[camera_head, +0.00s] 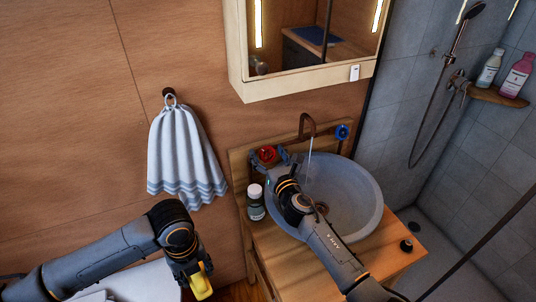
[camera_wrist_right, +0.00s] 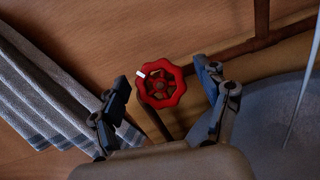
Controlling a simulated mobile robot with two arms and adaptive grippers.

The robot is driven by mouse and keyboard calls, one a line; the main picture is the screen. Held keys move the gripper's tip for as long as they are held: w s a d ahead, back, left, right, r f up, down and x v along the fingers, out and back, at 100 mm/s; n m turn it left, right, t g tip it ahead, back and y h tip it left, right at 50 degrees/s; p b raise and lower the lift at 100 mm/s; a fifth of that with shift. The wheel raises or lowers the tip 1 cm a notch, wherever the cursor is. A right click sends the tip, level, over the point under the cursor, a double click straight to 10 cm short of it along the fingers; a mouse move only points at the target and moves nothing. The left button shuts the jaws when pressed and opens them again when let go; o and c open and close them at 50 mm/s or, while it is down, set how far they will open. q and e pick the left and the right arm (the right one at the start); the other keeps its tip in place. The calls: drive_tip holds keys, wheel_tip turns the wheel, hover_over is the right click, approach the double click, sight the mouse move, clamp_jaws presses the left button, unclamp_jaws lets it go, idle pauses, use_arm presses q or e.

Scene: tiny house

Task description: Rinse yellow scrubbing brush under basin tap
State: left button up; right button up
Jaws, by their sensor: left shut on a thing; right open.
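The yellow scrubbing brush (camera_head: 200,283) is in my left gripper (camera_head: 194,276), at the bottom of the head view, left of the counter; most of it is hidden. My right gripper (camera_head: 268,160) is open at the red tap handle (camera_head: 266,154). In the right wrist view the red handle (camera_wrist_right: 161,84) sits between the open fingers of the right gripper (camera_wrist_right: 165,100). The brown tap (camera_head: 307,122) stands behind the grey basin (camera_head: 352,205), and a thin stream of water (camera_head: 309,160) falls from it. A blue handle (camera_head: 342,132) is right of the tap.
A bottle with a white cap (camera_head: 256,205) stands on the wooden counter (camera_head: 290,272) left of the basin, close to my right arm. A small dark object (camera_head: 406,246) lies at the counter's right. A striped towel (camera_head: 182,150) hangs on the wall. A mirror cabinet (camera_head: 300,80) is above.

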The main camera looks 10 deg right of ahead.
drive_tip(key=shift+w+f, duration=0.1)
drive_tip(key=shift+w, duration=0.05)
drive_tip(key=shift+c, duration=0.5)
drive_tip(key=c, duration=1.1)
drive_tip(key=shift+m, duration=0.3)
drive_tip(key=m+h, duration=0.3)
drive_tip(key=m, duration=0.2)
drive_tip(key=shift+m+g+h, duration=0.6)
drive_tip(key=shift+m+h, duration=0.2)
drive_tip(key=shift+m, duration=1.2)
drive_tip(key=o, duration=1.2)
